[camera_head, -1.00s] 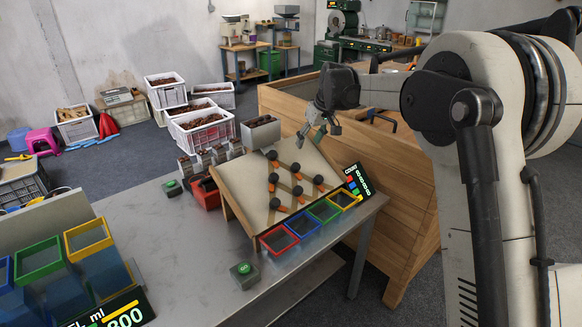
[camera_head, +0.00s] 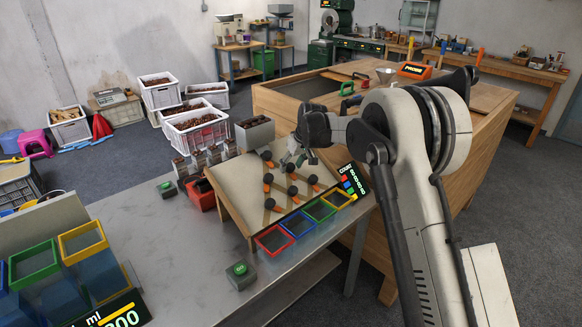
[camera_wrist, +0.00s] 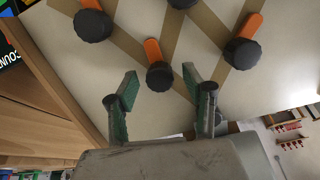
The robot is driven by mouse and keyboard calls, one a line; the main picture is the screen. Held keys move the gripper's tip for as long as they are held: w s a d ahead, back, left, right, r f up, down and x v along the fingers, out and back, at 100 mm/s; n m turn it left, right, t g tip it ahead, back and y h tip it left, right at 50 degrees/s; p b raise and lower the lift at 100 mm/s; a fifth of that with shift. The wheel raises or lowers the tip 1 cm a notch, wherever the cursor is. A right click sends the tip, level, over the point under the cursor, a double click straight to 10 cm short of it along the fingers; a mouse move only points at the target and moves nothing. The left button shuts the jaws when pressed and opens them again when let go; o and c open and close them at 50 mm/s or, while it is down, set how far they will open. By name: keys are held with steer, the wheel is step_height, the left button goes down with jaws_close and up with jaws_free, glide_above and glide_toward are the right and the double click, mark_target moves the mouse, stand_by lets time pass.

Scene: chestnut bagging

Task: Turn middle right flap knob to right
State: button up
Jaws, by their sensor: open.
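The sloped pale board (camera_head: 238,178) carries several black knobs with orange flaps. The middle right knob (camera_head: 293,167) is on the board's upper right side, partly crowded by my gripper (camera_head: 290,160). In the wrist view this knob (camera_wrist: 159,76) lies between and just beyond my two open fingertips (camera_wrist: 160,86); its orange flap (camera_wrist: 153,50) points up and slightly left. My gripper is open and holds nothing. I cannot tell how high the fingertips are above the board. A neighbouring knob (camera_wrist: 242,53) sits close to the right fingertip, and another knob (camera_wrist: 93,25) is at upper left.
Red (camera_head: 273,239), blue (camera_head: 298,224), green (camera_head: 320,210) and yellow (camera_head: 339,196) bins line the board's lower edge. A count display (camera_head: 354,181) stands at its right. A wooden bench (camera_head: 370,215) is behind.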

steer(key=shift+w+a+f, duration=0.15)
steer(key=shift+f, duration=0.3)
steer(key=c, duration=1.1)
steer(key=shift+c, duration=0.2)
steer(key=n+b, duration=0.2)
steer(key=n, duration=0.1)
steer(key=shift+f+n+b, duration=0.1)
steer(key=shift+n+b, duration=0.2)
steer(key=shift+n, duration=0.1)
steer(key=shift+n+t+b, duration=0.5)
steer(key=shift+n+b, duration=0.3)
steer(key=shift+n, duration=1)
